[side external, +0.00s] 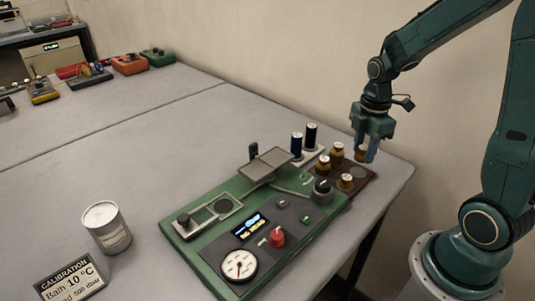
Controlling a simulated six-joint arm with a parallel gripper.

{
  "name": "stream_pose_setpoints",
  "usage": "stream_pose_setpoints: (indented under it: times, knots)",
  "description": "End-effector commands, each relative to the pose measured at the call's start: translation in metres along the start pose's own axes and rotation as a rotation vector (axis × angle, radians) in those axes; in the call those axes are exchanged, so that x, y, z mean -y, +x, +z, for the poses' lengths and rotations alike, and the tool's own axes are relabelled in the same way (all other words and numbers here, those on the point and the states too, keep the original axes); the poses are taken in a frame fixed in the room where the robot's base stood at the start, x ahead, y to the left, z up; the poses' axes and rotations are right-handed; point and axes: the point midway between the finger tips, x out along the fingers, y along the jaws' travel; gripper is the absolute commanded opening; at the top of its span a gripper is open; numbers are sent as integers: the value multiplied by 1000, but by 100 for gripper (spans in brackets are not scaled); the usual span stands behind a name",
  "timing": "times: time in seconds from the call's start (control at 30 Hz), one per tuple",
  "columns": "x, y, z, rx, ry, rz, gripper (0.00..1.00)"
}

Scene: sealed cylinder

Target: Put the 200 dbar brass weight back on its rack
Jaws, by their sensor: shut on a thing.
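My gripper (366,153) is shut on a brass weight (360,155), mostly hidden by the blue fingers. It holds the weight over the back right part of the brown rack (366,181); I cannot tell whether the weight touches it. Other brass weights with pale tops stand on the rack: one at the back (337,150), one at the left (323,165) and one at the front (346,182). A round empty spot (358,172) shows below the gripper. The weights' markings are too small to read.
A green instrument panel (203,246) with a gauge, red knob and display lies left of the rack. Two dark cylinders (311,135) stand on a pale holder behind it. A can (106,228) and a calibration card (70,278) are at the front left. The table's right edge is close.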

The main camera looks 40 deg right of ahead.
Motion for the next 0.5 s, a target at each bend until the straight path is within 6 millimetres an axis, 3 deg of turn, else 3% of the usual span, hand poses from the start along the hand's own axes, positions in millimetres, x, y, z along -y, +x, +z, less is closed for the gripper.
stream_pose_setpoints:
  times: [0.27, 0.5]
  knots:
    - [0, 5, 0, 0, 0, -2, 7]
    - [0, 29, 0, 0, 0, -4, 7]
